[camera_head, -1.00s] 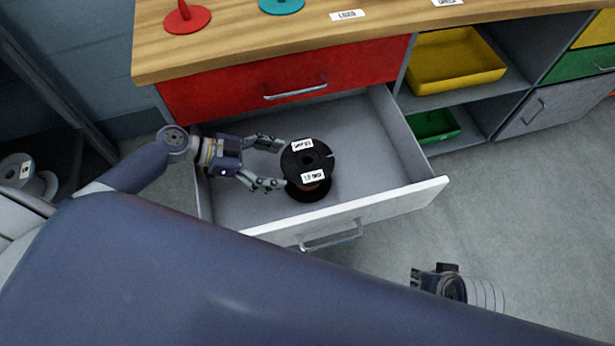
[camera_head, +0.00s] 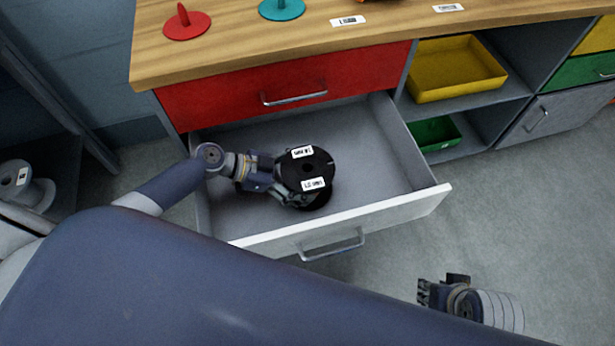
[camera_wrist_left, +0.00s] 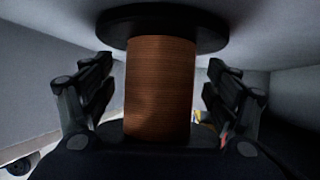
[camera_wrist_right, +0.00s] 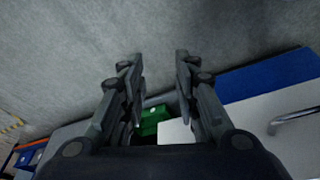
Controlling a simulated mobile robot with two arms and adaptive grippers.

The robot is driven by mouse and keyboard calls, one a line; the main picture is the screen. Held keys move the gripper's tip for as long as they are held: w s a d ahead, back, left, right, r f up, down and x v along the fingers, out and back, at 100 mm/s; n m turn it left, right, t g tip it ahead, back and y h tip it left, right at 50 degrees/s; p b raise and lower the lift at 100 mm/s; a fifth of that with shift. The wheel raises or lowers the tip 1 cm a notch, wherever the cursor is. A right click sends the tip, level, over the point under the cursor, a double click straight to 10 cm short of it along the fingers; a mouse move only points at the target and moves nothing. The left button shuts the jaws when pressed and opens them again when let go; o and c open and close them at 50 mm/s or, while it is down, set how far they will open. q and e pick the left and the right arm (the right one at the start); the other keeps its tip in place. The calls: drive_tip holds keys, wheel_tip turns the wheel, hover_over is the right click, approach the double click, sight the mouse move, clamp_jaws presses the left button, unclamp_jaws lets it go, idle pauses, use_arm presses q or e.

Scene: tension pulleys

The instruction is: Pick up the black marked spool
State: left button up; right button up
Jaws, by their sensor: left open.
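The black spool (camera_head: 318,166) with white labels on its top flange stands upright in the open white drawer (camera_head: 365,213). In the left wrist view its copper-brown core (camera_wrist_left: 160,88) shows between the black flanges. My left gripper (camera_head: 292,192) is inside the drawer at the spool's left side, partly under the top flange. Its fingers (camera_wrist_left: 160,95) stand open on both sides of the core, with a gap visible on each side. My right gripper (camera_head: 423,291) hangs over the floor to the right of the drawer. Its fingers (camera_wrist_right: 160,85) are apart and empty.
The red drawer (camera_head: 285,85) above is closed, under a wooden worktop (camera_head: 230,45) with a red spindle base (camera_head: 186,24) and a teal one (camera_head: 282,8). Yellow (camera_head: 455,68) and green bins (camera_head: 433,133) sit on shelves at right. Drawer walls surround the spool.

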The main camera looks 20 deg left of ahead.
use_arm(q)
drive_tip(key=shift+r, duration=0.1)
drive_tip(key=c, duration=1.7)
